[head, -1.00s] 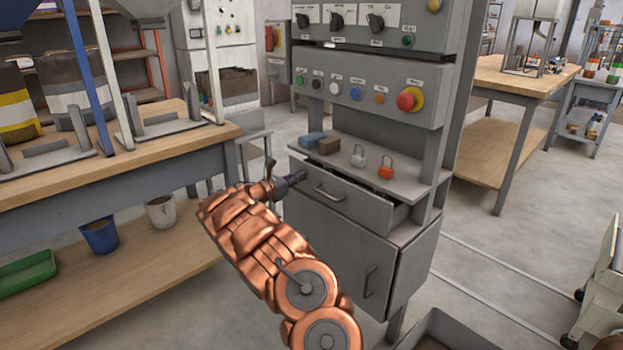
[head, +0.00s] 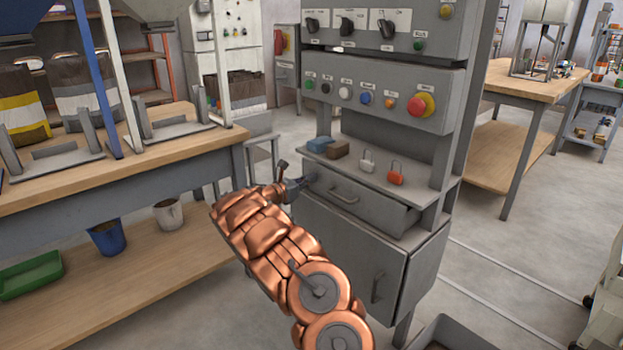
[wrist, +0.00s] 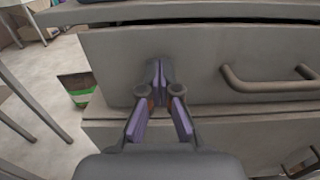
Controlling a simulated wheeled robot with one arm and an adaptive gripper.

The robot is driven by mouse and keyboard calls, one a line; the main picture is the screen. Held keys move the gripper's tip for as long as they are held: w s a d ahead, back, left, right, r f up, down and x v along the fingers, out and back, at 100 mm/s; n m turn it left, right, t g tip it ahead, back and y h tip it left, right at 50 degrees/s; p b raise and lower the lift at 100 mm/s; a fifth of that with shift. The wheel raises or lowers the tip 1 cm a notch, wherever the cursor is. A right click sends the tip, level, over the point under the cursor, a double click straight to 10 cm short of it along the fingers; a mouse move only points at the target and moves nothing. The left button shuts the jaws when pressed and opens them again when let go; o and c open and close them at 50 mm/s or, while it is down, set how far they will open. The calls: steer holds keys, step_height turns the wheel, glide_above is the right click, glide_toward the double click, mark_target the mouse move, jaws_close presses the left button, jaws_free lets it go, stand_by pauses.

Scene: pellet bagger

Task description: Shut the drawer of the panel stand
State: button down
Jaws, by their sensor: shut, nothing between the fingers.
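The panel stand (head: 388,95) is a grey cabinet with rows of knobs and buttons. Its drawer (head: 366,209) sits under the small shelf and still stands out a little from the frame, its side edge showing at the right. The drawer front (wrist: 205,60) fills the wrist view, with a dark gap along its top and a bar handle (wrist: 268,84) at right. My gripper (wrist: 160,75) is shut and empty. Its fingertips are at the drawer front, left of the handle, and look to be touching it. In the head view, my gripper (head: 298,184) is at the drawer's left end.
The shelf above holds a blue block (head: 321,143), a brown block (head: 336,150) and two padlocks, one white (head: 366,163) and one red (head: 395,177). A cabinet door (head: 345,250) is below. A wooden workbench (head: 185,157) stands close at left. A grey bin (head: 450,332) is on the floor.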

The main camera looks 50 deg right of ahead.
steer(key=p+v, duration=0.2)
steer(key=v, duration=1.1)
steer(key=shift+w, duration=0.2)
steer(key=s+a+r+m+g+y+p, duration=0.25)
steer(key=s+a+r+m+p, duration=0.3)
steer(key=s+r, duration=0.45)
steer(key=s+a+r+m+g+y+p, duration=0.1)
steer(key=s+a+r+m+y+p, duration=0.2)
steer(key=s+a+r+m+p, duration=0.55)
steer(key=s+a+r+t+y+p, duration=0.1)
steer(key=s+a+r+y+p, duration=0.2)
steer(key=s+a, duration=0.3)
steer(key=s+a+r+m+t+y+p, duration=0.1)
steer(key=s+a+r+y+p, duration=0.3)
steer(key=a, duration=1.2)
steer(key=s+a+r+t+y+p, duration=0.3)
steer(key=s+a, duration=0.5)
steer(key=a, duration=0.3)
steer(key=r+y+p, duration=0.1)
steer(key=y+p, duration=0.1)
steer(key=p, duration=0.1)
steer(key=shift+m, duration=0.3)
